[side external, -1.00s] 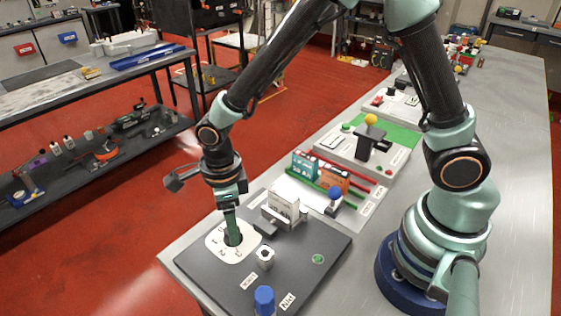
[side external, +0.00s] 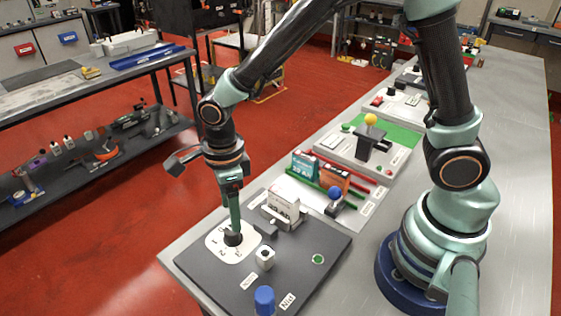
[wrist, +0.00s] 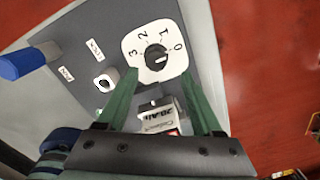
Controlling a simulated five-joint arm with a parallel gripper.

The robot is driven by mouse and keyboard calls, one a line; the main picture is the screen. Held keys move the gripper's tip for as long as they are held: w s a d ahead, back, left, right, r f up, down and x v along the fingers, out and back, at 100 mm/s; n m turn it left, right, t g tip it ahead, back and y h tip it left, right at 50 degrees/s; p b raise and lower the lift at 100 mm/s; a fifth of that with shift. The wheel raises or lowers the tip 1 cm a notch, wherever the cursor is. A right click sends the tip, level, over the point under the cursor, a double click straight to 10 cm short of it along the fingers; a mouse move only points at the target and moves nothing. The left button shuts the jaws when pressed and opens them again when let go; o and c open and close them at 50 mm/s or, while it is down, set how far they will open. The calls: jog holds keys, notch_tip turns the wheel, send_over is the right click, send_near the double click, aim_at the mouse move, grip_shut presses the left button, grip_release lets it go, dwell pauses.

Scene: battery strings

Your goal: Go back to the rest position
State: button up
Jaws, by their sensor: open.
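A black rotary knob (side external: 233,240) stands on a white dial plate (side external: 214,252) marked 0 to 3, on a dark grey panel (side external: 205,275). In the wrist view the knob (wrist: 155,58) lies between and just beyond my fingertips, and its white mark points to the 0 side. My gripper (side external: 231,222) points straight down, close above the knob. In the wrist view my gripper (wrist: 160,76) has its two green fingers spread wide with nothing between them. Whether the fingertips are fully clear of the knob is hard to tell.
A white-labelled box (side external: 284,209) stands right behind the dial. A white block with a round black top (side external: 265,258) and a blue-capped cylinder (side external: 264,298) are in front. A blue-topped lever (side external: 335,195) and upright cards (side external: 305,165) are farther back. Space above the panel is free.

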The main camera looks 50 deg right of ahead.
jog(key=s+d+r+n+t, duration=0.2)
jog(key=d+r+n, duration=0.6)
jog(key=n, duration=0.3)
jog(key=s+d+r+n+t, duration=0.3)
jog(key=d+r+n, duration=0.5)
jog(key=n, duration=0.4)
jog(key=shift+s+r, duration=0.35)
jog(key=shift+r, duration=0.2)
